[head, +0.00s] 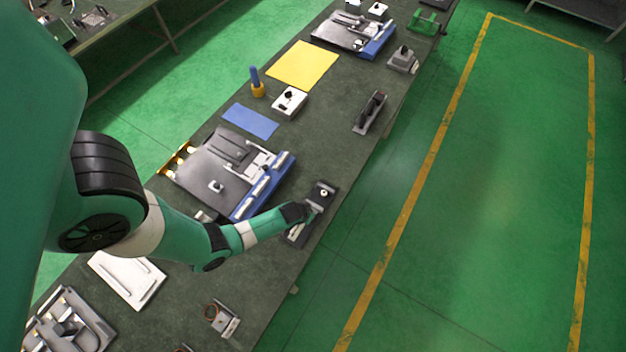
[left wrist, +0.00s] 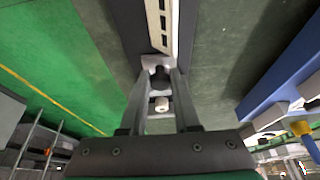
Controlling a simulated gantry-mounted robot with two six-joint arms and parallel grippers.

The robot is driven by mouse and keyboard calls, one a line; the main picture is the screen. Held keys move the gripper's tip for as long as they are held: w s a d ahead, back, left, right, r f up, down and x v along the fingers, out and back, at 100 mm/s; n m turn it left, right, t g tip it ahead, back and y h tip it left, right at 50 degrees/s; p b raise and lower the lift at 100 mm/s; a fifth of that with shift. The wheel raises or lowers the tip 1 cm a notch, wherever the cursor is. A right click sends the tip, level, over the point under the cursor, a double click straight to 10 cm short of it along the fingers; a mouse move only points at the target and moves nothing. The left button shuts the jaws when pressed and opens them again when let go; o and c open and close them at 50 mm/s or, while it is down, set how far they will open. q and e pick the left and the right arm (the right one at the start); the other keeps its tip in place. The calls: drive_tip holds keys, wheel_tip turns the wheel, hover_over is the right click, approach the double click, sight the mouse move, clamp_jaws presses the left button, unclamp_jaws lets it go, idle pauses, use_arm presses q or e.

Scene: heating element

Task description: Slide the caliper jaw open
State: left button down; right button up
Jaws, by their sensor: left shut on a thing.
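The caliper fixture (head: 325,190) lies near the right edge of the bench, a dark narrow base with a small light knob on its far end. My left gripper (head: 311,208) reaches down onto its middle from the left. In the left wrist view, the fingers (left wrist: 161,88) are closed on the small caliper jaw (left wrist: 156,61), a light metal block with a dark round part. A light strip with dark slots (left wrist: 162,20) runs along the dark base beyond it. The gripper hides part of the fixture in the head view. My right gripper is in neither view.
A grey and blue fixture (head: 270,185) stands left of the caliper. A dark clamp-like part (head: 370,112) stands farther along the bench. A white plate (head: 127,278) and a small part with a copper ring (head: 222,318) lie nearer.

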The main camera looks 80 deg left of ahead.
use_arm(q)
drive_tip(key=shift+s+d, duration=0.1)
drive_tip(key=c, duration=0.7)
unclamp_jaws()
drive_tip(key=shift+s+d, duration=0.1)
drive_tip(key=shift+r, duration=0.2)
drive_tip(key=p+v, duration=0.7)
drive_tip(key=v, duration=0.4)
